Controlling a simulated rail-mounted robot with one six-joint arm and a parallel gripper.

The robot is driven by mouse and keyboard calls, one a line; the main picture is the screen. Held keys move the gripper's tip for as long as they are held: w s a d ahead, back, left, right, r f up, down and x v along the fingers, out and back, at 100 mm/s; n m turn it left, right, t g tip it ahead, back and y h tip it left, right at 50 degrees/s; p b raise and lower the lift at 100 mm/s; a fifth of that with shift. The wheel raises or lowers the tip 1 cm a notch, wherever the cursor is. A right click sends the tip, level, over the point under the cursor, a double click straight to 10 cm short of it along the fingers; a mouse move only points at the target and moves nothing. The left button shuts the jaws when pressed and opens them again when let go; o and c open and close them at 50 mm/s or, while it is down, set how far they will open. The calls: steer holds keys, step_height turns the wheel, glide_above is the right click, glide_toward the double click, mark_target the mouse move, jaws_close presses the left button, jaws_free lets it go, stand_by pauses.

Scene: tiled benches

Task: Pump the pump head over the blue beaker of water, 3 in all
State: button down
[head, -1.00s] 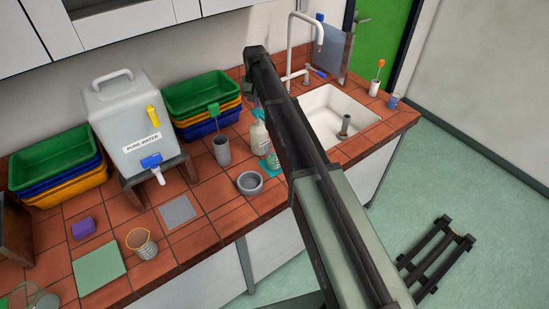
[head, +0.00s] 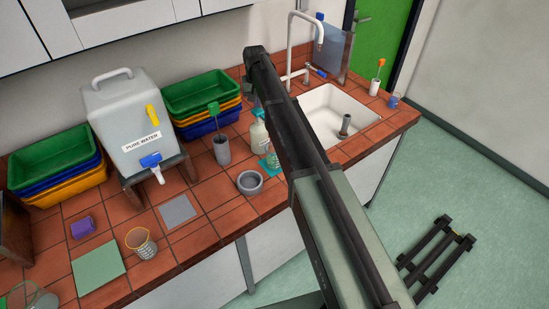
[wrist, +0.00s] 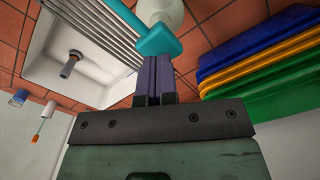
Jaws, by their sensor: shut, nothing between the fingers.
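A cream pump bottle (head: 259,138) stands on the tiled bench left of the sink, partly behind my arm in the head view. Its teal pump head (head: 257,113) shows just at the arm's edge. A small clear beaker with a blue-green tint (head: 270,161) stands in front of the bottle, partly covered by my arm. In the wrist view, the teal pump head (wrist: 160,40) lies at the tips of my gripper (wrist: 154,62), with the white bottle (wrist: 166,10) beyond. My fingers are shut and empty; whether they touch the head I cannot tell. The head view hides my gripper.
A grey bowl (head: 250,183) and a grey cup (head: 221,151) stand left of the bottle. The sink (head: 320,108) and tap (head: 291,50) are to the right. Stacked trays (head: 203,92) and a water container (head: 128,110) stand behind and left.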

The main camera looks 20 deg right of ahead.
steer(key=shift+f+b, duration=1.95)
steer(key=shift+f, duration=0.1)
steer(key=shift+r+p, duration=2.35)
steer(key=shift+p, duration=0.05)
steer(key=shift+f, duration=0.1)
stand_by(0.8)
steer(key=shift+f+b, duration=2.25)
steer(key=shift+b, duration=0.15)
steer(key=shift+r+p, duration=2.25)
steer(key=shift+p, duration=0.05)
